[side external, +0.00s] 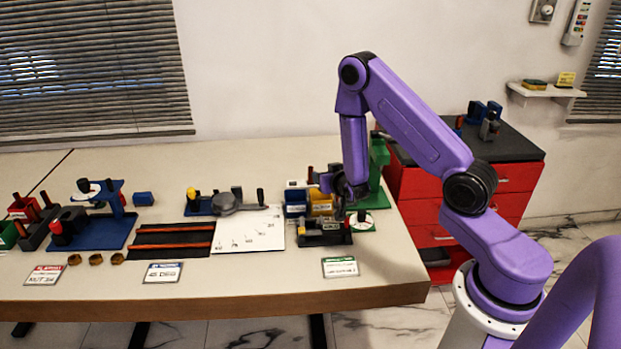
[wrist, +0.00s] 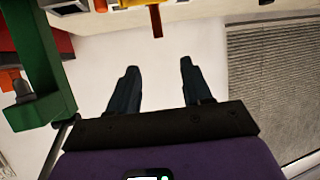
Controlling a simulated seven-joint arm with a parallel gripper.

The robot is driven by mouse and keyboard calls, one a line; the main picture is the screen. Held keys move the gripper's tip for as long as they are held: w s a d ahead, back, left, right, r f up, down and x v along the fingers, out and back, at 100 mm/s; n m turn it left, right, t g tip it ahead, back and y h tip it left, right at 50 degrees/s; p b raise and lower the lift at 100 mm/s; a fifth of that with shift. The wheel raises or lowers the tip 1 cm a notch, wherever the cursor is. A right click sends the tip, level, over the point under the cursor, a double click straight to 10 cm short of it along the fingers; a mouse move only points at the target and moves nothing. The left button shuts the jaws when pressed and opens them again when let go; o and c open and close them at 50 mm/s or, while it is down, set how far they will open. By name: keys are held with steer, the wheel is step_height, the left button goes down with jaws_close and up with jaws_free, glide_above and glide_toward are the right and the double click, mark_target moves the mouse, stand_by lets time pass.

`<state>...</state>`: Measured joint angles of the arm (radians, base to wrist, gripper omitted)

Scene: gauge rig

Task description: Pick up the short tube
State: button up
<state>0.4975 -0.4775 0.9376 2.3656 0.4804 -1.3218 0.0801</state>
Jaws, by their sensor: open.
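My gripper (side external: 350,203) points down at the right end of the table, over the area of a black holder (side external: 324,238) and a green stand (side external: 378,165). In the wrist view the two dark fingers (wrist: 159,66) are apart, with nothing between them. I cannot tell for certain which piece is the short tube. Small upright pieces stand in and around the black holder, but they are too small to tell apart and my gripper partly covers them.
Blue (side external: 296,210) and yellow (side external: 321,208) bins stand just left of my gripper. A white-and-green dial (side external: 361,222) lies to its right. The green stand also rises at left in the wrist view (wrist: 40,75). A white printed plate (side external: 250,230) lies further left.

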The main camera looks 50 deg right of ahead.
mark_target(311, 168)
steer(key=x, duration=1.3)
steer(key=shift+w+d+f, duration=0.15)
steer(key=shift+d+f, duration=0.05)
steer(key=shift+d, duration=0.1)
jaws_close()
